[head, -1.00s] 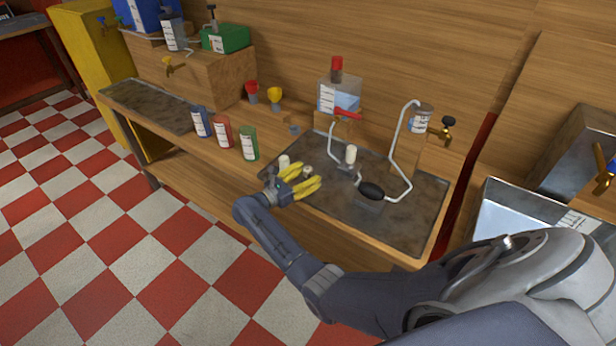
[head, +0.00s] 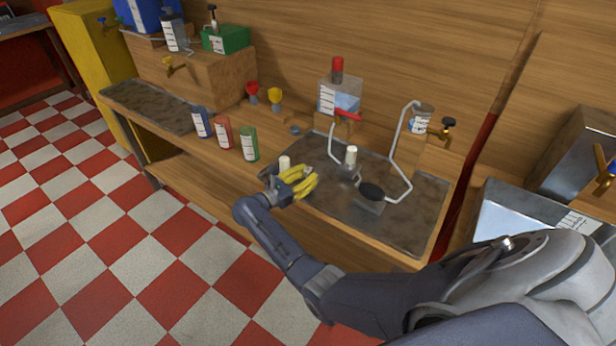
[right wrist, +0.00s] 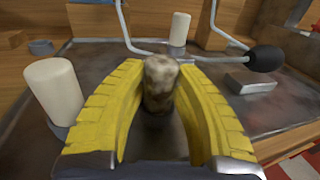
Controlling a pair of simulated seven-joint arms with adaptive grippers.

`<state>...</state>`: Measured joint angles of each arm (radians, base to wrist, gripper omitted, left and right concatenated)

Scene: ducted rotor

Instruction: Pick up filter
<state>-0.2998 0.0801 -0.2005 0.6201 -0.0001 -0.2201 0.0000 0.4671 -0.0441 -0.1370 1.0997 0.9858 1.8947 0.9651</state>
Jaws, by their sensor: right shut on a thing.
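The filter (right wrist: 160,82) I hold is a short, stained grey-brown cylinder, upright between the yellow fingers in the right wrist view. My right gripper (head: 311,181) is shut on it, low over the front left part of the metal tray; in the head view the fingers mostly hide it. A clean white cylinder (right wrist: 54,92) stands just left of the fingers, also seen in the head view (head: 284,163). Another white cylinder (head: 351,155) stands farther back on the tray. My left gripper is not in view.
The dark metal tray (head: 415,225) has bent pipes and a black bulb (head: 371,191) right of the gripper. A clear tank (head: 340,97) stands behind. Blue, red (head: 222,131) and green bottles stand to the left. The tray's front right is clear.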

